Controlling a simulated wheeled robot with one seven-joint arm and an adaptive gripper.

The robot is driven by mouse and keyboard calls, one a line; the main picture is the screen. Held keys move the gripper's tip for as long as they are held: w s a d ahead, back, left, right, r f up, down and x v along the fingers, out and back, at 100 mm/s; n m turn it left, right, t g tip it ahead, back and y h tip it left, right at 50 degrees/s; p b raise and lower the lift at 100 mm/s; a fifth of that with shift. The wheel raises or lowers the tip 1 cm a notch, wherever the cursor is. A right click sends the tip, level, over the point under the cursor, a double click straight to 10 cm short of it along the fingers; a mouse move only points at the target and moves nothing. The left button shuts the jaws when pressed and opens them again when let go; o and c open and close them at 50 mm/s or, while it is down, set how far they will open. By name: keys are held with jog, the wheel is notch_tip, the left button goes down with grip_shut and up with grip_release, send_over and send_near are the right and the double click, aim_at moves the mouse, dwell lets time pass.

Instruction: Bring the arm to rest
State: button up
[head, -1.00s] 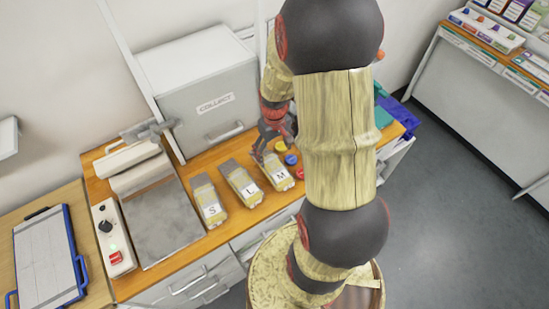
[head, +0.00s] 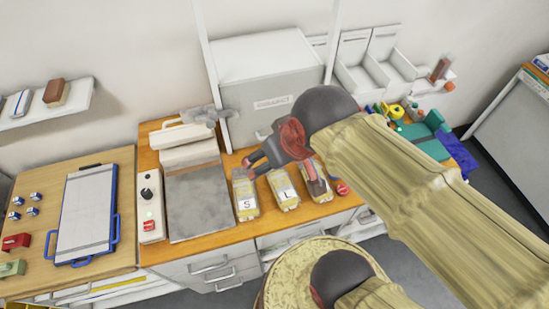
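My arm reaches in from the lower right across the head view. My gripper (head: 249,166) is at its far end, over the wooden bench (head: 192,249), above the backs of the labelled packs. Its dark fingers look spread apart, with nothing seen between them. The pack marked S (head: 246,204) and the pack marked L (head: 286,196) lie side by side below it.
A grey cabinet (head: 262,80) stands behind the packs. A flat grey plate (head: 200,205) and a control box with a knob (head: 150,200) are to the left. Teal and blue items (head: 425,138) and white bins (head: 360,72) are right.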

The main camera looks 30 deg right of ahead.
jog(key=shift+s+a+r, duration=0.3)
jog(key=shift+s+a, duration=0.1)
notch_tip(320, 180, down, 12)
jog(key=b, duration=1.1)
jog(key=shift+r+b, duration=0.2)
jog(key=shift+b, duration=0.1)
